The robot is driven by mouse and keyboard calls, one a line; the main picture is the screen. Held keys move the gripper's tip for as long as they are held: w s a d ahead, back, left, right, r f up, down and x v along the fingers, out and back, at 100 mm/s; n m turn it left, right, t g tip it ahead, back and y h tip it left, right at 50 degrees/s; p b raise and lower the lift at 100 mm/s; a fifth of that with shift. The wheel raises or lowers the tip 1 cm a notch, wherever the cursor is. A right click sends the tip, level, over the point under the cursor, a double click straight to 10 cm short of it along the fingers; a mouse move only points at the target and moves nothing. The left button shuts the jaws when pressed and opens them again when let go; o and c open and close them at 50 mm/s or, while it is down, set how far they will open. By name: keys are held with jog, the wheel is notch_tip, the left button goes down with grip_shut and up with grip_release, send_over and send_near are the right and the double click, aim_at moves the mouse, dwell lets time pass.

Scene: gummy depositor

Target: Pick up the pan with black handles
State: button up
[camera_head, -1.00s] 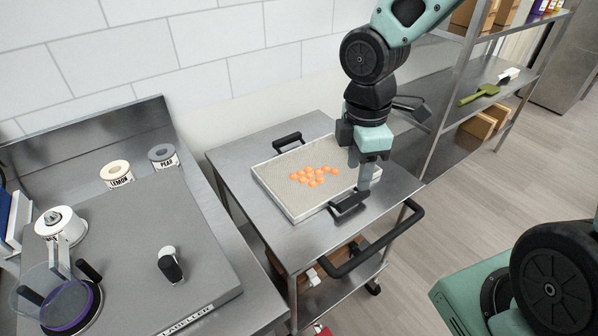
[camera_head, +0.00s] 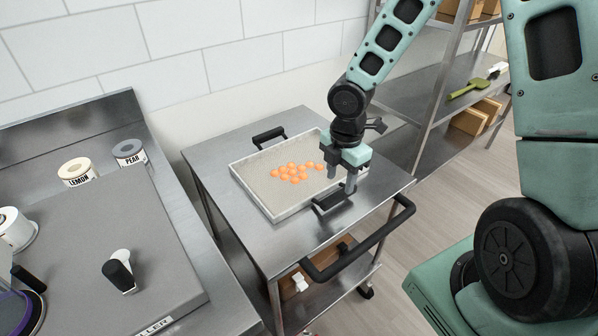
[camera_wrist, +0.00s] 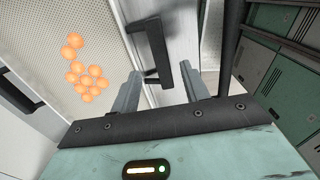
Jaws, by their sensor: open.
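The pan (camera_head: 262,196) is a shallow light tray with a perforated base and a black handle at each end. It lies on the steel cart and holds several orange gummies (camera_head: 297,172). The far black handle (camera_head: 268,137) is free. My gripper (camera_head: 349,189) is over the pan's near end, by the near black handle (camera_head: 331,201). In the wrist view, my open gripper (camera_wrist: 160,90) has its two fingers apart, with the near handle (camera_wrist: 160,52) ahead and between them. I cannot tell whether a finger touches it.
The steel cart (camera_head: 225,150) has a black push handle (camera_head: 372,247) at its near right side. A counter with a labeller (camera_head: 150,260) stands at left, with LEMON (camera_head: 76,172) and PEAR (camera_head: 129,153) rolls. Shelving (camera_head: 425,95) stands behind at right.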

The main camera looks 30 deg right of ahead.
aim_at(339, 193)
notch_tip(339, 193, down, 7)
jog(key=shift+s+r+b, duration=0.1)
jog(key=shift+s+b, duration=0.05)
jog(key=shift+b, duration=0.75)
grip_shut()
